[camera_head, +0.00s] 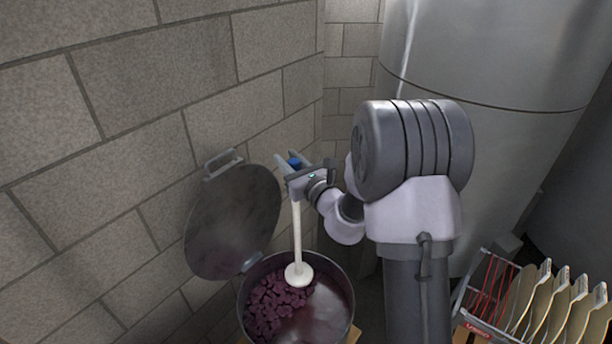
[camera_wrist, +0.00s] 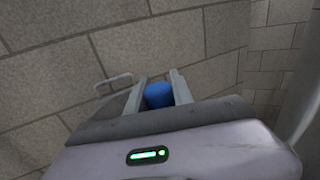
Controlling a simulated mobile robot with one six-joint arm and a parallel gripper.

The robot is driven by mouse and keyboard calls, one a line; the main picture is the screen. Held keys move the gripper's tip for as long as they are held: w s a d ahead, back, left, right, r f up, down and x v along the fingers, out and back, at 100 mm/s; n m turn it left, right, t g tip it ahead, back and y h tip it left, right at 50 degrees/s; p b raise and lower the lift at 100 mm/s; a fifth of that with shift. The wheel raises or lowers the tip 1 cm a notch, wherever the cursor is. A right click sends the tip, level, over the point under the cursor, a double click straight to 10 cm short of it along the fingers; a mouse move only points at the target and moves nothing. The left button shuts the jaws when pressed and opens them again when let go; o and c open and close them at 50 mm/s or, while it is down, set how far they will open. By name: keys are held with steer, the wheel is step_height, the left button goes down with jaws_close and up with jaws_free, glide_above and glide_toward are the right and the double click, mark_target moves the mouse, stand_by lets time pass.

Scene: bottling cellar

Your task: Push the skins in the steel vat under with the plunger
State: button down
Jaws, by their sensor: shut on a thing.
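The steel vat (camera_head: 346,290) stands low in the head view with its round lid (camera_head: 232,222) swung up against the wall side. Purple skins (camera_head: 268,303) cover the left part inside; the right part looks like smooth dark liquid. The plunger (camera_head: 297,238) has a pale shaft and a round white disc, and hangs nearly upright over the vat. Its disc is at the edge of the skins; I cannot tell whether it touches them. My gripper (camera_head: 292,163) is shut on the plunger near its blue top, which shows between the fingers in the wrist view (camera_wrist: 159,95).
A block wall (camera_head: 150,140) runs close behind and left of the vat. A large steel tank (camera_head: 490,60) stands at the back right. A rack (camera_head: 489,290) with several pale plates is at the lower right. The open lid stands close left of the plunger.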

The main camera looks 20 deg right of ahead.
step_height(320, 180, down, 8)
steer(key=w+a+b, duration=0.1)
steer(key=b, duration=0.6)
steer(key=shift+w+r, duration=0.15)
steer(key=shift+a, duration=0.1)
step_height(320, 180, down, 11)
steer(key=b, duration=0.9)
steer(key=shift+r, duration=0.1)
